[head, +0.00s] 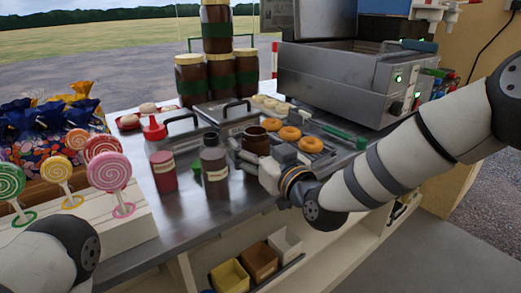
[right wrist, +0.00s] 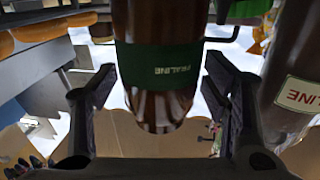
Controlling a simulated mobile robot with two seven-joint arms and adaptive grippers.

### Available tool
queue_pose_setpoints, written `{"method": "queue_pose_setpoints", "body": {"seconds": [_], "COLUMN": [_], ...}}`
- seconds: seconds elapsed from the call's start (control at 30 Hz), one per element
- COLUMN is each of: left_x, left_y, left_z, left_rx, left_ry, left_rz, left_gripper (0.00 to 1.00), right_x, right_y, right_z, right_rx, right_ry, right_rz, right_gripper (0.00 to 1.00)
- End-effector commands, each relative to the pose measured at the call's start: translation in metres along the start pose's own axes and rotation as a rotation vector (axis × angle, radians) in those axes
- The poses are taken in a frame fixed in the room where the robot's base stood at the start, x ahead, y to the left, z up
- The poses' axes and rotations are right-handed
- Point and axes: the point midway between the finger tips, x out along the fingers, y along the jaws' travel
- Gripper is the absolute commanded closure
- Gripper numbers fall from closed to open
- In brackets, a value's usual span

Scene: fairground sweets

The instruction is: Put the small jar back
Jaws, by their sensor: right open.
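A small brown jar (head: 256,140) stands on the counter by the tray of doughnuts, just beyond my right gripper (head: 270,172). In the right wrist view a dark brown jar with a green PRALINE band (right wrist: 165,60) sits between the two spread fingers of the right gripper (right wrist: 165,105). Gaps show on both sides of it, so the fingers look apart from it. In the head view the fingertips are mostly hidden by the hand. Larger brown jars with green bands and pale lids (head: 190,80) are stacked at the back of the counter. My left gripper is out of view.
Doughnuts (head: 289,133) lie on a rack behind. A fryer (head: 350,80) stands at the back right. Lollipops (head: 109,172) stand at the left.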

Motion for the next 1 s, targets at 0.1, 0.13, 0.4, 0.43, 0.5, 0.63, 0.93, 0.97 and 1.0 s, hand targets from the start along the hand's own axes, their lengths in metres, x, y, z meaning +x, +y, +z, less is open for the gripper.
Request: {"method": "queue_pose_setpoints", "body": {"seconds": [0.1, 0.13, 0.4, 0.43, 0.5, 0.63, 0.93, 0.97, 1.0], "left_x": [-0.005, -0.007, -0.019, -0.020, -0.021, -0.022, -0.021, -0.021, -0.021], "left_y": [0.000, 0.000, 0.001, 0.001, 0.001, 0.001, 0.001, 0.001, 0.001], "left_z": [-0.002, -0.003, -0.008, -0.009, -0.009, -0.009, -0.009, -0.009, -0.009], "left_rx": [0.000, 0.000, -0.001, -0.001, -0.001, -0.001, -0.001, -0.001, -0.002], "left_ry": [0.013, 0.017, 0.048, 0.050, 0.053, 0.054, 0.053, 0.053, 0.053], "left_rz": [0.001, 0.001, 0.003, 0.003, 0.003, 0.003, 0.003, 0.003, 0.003], "left_gripper": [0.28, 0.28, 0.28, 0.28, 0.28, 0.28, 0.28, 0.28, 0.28], "right_x": [-0.016, -0.022, -0.091, -0.097, -0.109, -0.119, -0.169, -0.190, -0.224], "right_y": [0.000, 0.000, 0.000, 0.000, 0.000, 0.000, -0.007, -0.010, -0.016], "right_z": [-0.005, -0.005, -0.006, -0.005, -0.004, -0.003, 0.117, 0.150, 0.193], "right_rx": [-0.002, -0.002, 0.000, 0.000, -0.001, -0.001, 0.108, 0.142, 0.189], "right_ry": [0.002, 0.001, 0.003, 0.003, 0.002, 0.002, -0.350, -0.457, -0.608], "right_rz": [-0.001, -0.001, 0.001, 0.000, 0.000, 0.000, 0.017, 0.027, 0.044], "right_gripper": [0.31, 0.31, 0.31, 0.31, 0.31, 0.31, 0.31, 0.31, 0.31]}}
